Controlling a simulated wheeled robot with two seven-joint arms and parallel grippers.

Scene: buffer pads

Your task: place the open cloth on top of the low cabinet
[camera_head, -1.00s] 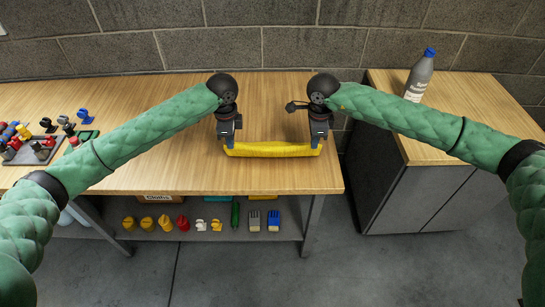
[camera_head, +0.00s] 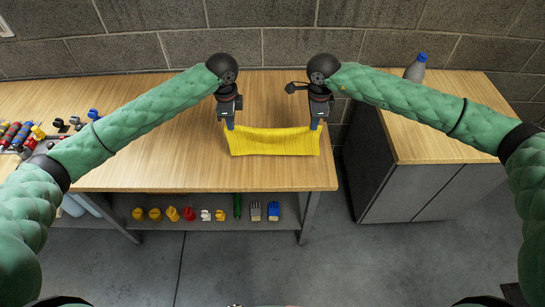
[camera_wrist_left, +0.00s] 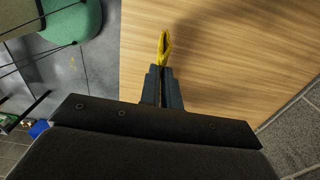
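A yellow cloth (camera_head: 272,141) hangs stretched between my two grippers above the wooden workbench, its lower edge near the bench top. My left gripper (camera_head: 230,124) is shut on its left upper corner, and my right gripper (camera_head: 315,124) is shut on its right upper corner. In the left wrist view the cloth (camera_wrist_left: 164,47) shows edge-on at the tips of the closed left fingers (camera_wrist_left: 162,75). The low cabinet (camera_head: 450,130), grey with a wooden top, stands to the right of the bench, partly covered by my right arm.
A grey bottle with a blue cap (camera_head: 415,70) stands at the back of the cabinet top. The workbench (camera_head: 150,175) has tools at its left end and several small items on the shelf (camera_head: 220,228) below. A gap of floor separates bench and cabinet.

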